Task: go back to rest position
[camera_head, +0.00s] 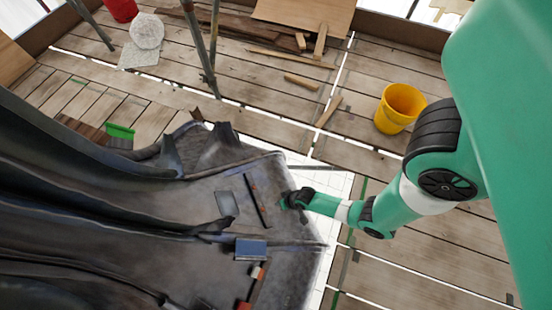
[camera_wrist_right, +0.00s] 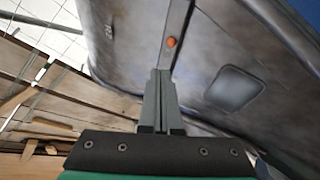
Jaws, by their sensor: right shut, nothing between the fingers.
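My right arm comes in from the right in the head view, and its gripper (camera_head: 290,199) hangs over the right edge of the dark grey spire surface (camera_head: 205,190). In the right wrist view the two fingers (camera_wrist_right: 160,85) are together with nothing between them. They point at a dark strip with an orange spot (camera_wrist_right: 171,42) on the spire surface. I cannot tell whether the fingertips touch it. In the head view the dark strip (camera_head: 257,201) lies just left of the gripper. My left gripper is not in view.
A blue block (camera_head: 251,248) and a grey plate (camera_head: 227,204) lie on the spire surface. A yellow bucket (camera_head: 400,108) stands on the plank deck near my right arm. Scaffold poles (camera_head: 197,40) and loose wood pieces (camera_head: 301,82) are behind. The deck between has free room.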

